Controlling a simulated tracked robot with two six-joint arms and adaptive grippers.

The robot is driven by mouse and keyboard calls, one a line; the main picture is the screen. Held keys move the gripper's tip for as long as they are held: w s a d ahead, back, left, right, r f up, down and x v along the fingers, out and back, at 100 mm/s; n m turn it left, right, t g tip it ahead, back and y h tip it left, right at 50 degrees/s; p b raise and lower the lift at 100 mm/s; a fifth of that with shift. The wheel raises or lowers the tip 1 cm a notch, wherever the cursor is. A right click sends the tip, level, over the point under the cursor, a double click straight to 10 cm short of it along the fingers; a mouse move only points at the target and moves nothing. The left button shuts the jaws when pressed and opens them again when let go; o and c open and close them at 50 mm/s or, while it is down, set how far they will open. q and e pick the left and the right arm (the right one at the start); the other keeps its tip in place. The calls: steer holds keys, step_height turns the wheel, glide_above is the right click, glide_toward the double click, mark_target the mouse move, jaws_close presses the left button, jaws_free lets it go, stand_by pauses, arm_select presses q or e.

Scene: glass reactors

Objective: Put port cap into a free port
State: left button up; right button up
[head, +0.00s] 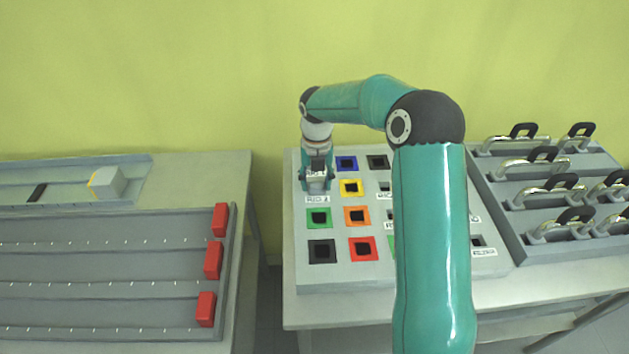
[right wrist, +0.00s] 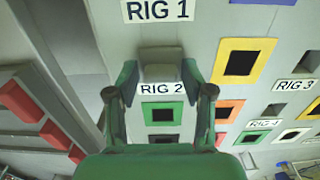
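My right gripper (head: 317,184) points down over the left column of the port panel (head: 306,272). Its two fingers sit on either side of a grey block, which looks like the port cap (right wrist: 160,62). In the right wrist view the gripper (right wrist: 162,82) has the cap between its fingertips, between the RIG 1 and RIG 2 labels. Whether the cap is seated in a port or just above it cannot be told. Below it, a green port (right wrist: 163,112) shows a dark, empty hole. Yellow (head: 351,187), orange (head: 357,215) and red (head: 361,248) ports also look empty. My left gripper is out of view.
A grey rack with red blocks (head: 213,260) stands on the left table, with a pale box (head: 106,183) behind it. A tray of several handled metal pieces (head: 560,216) stands at right. My right arm hides part of the panel. A gap separates the two tables.

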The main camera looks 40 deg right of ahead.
steer(key=shift+o, duration=0.2)
steer(key=shift+r, duration=0.2)
step_height(320, 180, up, 11)
steer(key=shift+r, duration=0.2)
stand_by(0.3)
steer(key=shift+r, duration=0.1)
step_height(320, 180, up, 8)
steer(key=p, duration=0.8)
stand_by(0.4)
